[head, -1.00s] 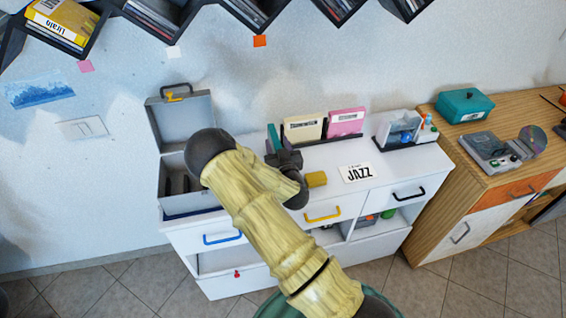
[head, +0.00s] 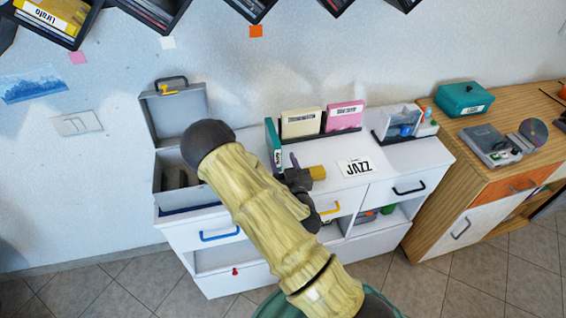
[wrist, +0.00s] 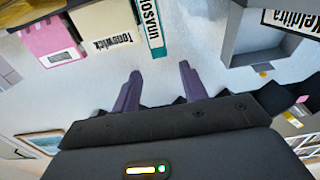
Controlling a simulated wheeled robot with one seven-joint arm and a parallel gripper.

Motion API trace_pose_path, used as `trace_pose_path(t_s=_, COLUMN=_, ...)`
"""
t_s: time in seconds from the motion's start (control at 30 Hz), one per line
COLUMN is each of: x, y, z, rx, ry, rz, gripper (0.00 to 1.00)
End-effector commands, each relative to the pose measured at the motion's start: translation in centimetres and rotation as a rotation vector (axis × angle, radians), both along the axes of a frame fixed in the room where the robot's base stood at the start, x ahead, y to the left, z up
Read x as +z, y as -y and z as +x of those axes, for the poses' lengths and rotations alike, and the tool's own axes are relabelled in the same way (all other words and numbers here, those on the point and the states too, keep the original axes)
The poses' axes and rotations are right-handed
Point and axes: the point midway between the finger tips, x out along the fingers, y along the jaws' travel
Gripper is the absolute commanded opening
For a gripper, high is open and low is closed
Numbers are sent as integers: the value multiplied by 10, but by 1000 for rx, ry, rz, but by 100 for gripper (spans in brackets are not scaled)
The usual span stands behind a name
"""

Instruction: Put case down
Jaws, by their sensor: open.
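A teal case (head: 273,148) stands upright on the white cabinet top, at the left end of the row of cases. Its white label faces me, and it also shows in the wrist view (wrist: 153,62). My gripper (wrist: 160,80) is open and empty, with its two purple fingers apart. The teal case stands beyond the fingertips, across the gap between them, and looks clear of both. In the head view my gripper (head: 294,168) is in front of the case, partly hidden by my arm.
A cream case (head: 301,123) and a pink case (head: 344,116) stand right of the teal one. An open grey box (head: 165,183) is at the left. A mustard block (head: 316,172) and a JAZZ card (head: 357,167) lie on the white top. A wooden cabinet (head: 520,165) stands right.

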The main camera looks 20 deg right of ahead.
Motion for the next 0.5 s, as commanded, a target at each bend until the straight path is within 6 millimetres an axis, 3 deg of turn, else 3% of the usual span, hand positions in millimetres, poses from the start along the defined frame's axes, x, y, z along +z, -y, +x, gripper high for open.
trace_pose_path(t_s=0.33, x=0, y=2, z=1, rx=-10, ry=-7, rz=4, gripper=43)
trace_pose_path(t_s=0.5, x=-2, y=16, z=4, rx=-97, ry=-86, rz=41, gripper=43)
